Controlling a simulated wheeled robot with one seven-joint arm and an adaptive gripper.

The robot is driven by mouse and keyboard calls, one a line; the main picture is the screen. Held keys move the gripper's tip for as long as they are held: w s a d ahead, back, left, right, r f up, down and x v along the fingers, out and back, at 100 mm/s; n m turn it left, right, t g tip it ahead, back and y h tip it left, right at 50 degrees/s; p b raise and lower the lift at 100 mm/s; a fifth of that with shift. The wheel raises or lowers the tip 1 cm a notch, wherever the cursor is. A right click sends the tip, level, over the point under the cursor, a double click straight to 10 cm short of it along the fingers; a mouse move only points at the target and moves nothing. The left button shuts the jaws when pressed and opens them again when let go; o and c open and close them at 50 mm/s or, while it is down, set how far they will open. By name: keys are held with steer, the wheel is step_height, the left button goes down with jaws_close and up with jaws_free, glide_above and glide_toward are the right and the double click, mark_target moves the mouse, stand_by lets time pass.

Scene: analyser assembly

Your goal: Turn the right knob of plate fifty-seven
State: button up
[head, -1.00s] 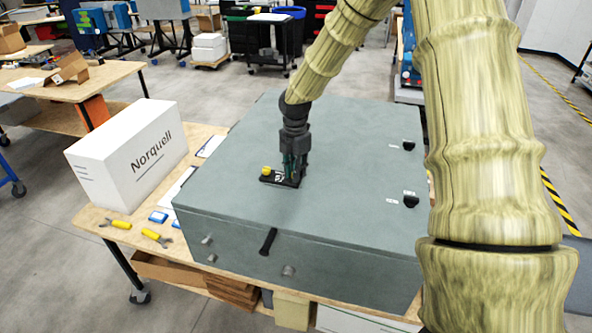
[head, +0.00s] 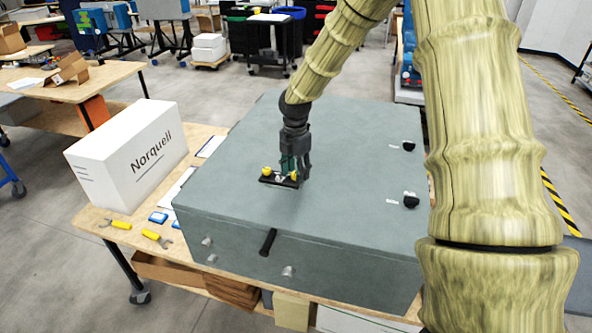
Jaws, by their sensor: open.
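The black plate (head: 279,181) lies on top of the large grey cabinet (head: 330,210), left of its middle. I cannot read a number on it at this size. A yellow left knob (head: 266,171) stands at its left end, and a yellow right knob (head: 293,176) shows at its right end. My gripper (head: 294,172) points down over the right part of the plate, with its fingers close around or beside the right knob. The fingers are open. Whether they touch the knob I cannot tell.
Two black knobs with white labels, a far one (head: 408,146) and a near one (head: 410,201), stand on the cabinet's right side. A black handle (head: 268,241) sticks out in front. A white Norquell box (head: 130,155) and yellow-handled tools (head: 151,235) lie on the bench at left.

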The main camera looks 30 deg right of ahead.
step_height(320, 180, up, 12)
stand_by(0.6)
steer(key=shift+w+f, duration=0.1)
